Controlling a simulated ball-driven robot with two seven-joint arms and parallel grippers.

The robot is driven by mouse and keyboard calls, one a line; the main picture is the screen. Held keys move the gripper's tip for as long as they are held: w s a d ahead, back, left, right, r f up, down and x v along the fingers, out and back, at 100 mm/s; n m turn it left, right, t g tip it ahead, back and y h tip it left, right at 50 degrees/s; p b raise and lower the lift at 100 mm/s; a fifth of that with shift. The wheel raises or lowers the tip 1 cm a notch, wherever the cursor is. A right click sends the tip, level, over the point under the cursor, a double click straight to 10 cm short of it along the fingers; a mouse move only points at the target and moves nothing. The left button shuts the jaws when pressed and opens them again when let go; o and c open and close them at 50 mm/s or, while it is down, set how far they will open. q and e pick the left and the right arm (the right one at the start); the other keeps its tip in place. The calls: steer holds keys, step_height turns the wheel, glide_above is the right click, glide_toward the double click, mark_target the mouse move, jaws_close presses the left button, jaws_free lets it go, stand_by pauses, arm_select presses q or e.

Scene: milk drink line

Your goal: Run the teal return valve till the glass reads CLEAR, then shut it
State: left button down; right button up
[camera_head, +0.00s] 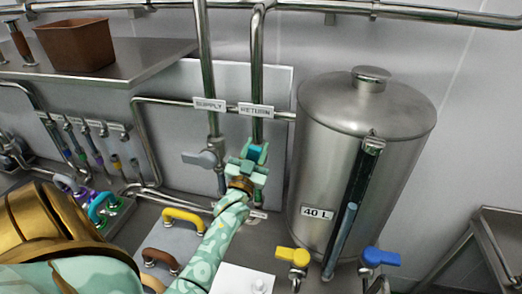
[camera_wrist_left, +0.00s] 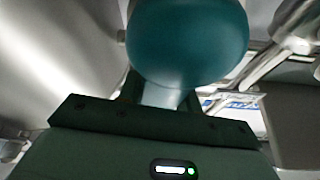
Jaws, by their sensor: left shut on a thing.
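In the left wrist view the rounded teal handle (camera_wrist_left: 188,40) fills the top middle, between the fingers. I cannot make out a glass reading CLEAR. A tall sight tube (camera_head: 350,195) stands on the front of the steel tank (camera_head: 330,130); its lower part looks bluish. My right gripper is not in view.
The SUPPLY pipe (camera_head: 206,70) with a grey handle (camera_head: 199,159) is close on the left. A yellow handle (camera_head: 292,256) and a blue handle (camera_head: 381,257) are below the tank. Yellow (camera_head: 183,217) and brown (camera_head: 160,259) loops lie beside my left forearm. A brown bin (camera_head: 76,45) stands on a shelf.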

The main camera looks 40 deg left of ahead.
arm_select(q)
steer(key=shift+s+a+n+g+y+p, duration=0.25)
steer(key=shift+n+y, duration=0.2)
steer(key=shift+n, duration=0.4)
steer(key=shift+s+a+n+g+y+p, duration=0.15)
steer(key=shift+a+n+y, duration=0.25)
steer(key=shift+n, duration=0.45)
steer(key=shift+w, duration=0.1)
steer(key=c, duration=1)
jaws_free()
steer(key=shift+o, duration=0.2)
steer(key=shift+f, duration=0.1)
